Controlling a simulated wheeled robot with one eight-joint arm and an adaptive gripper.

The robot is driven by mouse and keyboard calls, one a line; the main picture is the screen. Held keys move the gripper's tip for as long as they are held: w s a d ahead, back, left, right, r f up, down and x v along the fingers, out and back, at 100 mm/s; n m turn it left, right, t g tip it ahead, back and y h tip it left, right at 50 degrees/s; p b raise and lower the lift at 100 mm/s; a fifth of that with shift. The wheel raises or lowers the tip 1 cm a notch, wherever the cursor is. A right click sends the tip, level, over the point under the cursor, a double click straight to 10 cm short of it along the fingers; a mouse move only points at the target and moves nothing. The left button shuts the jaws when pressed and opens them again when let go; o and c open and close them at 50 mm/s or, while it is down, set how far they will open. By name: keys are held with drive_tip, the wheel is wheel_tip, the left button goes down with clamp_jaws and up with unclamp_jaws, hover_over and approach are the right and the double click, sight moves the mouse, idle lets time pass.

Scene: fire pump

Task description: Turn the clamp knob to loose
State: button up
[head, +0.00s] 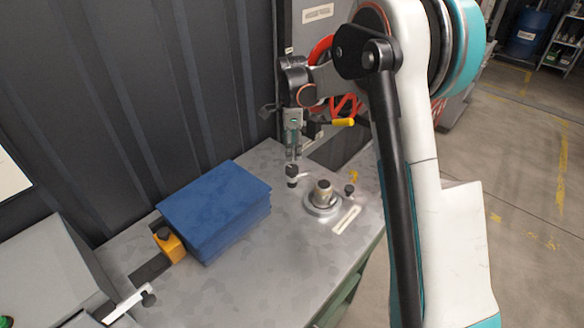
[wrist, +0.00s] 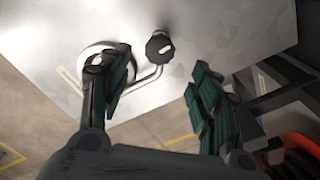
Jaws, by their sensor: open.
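A black knob (head: 292,182) with a pale top stands on the grey metal table. In the wrist view the black knob (wrist: 159,46) joins a bent metal rod. It lies ahead of and between the fingertips, not held. A round metal fixture (head: 323,197) stands to its right; in the wrist view the fixture (wrist: 97,56) is partly hidden behind the left finger. Another small black knob (head: 349,190) is at the fixture's right side. No label tells which knob is the clamp knob. My gripper (head: 292,154) points down just above the first knob; its fingers (wrist: 161,66) are open and empty.
A blue stack (head: 215,208) and a yellow block (head: 168,243) sit on the table to the left. A white label plate (head: 346,219) lies by the fixture. A dark ribbed wall (head: 130,110) stands behind. Red hoses and a yellow handle (head: 343,122) are near my arm.

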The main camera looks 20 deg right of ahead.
sight(292, 168)
wheel_tip(292, 168, down, 8)
drive_tip(key=shift+f+b, duration=0.1)
drive_tip(key=shift+b, duration=0.7)
drive_tip(key=c, duration=1)
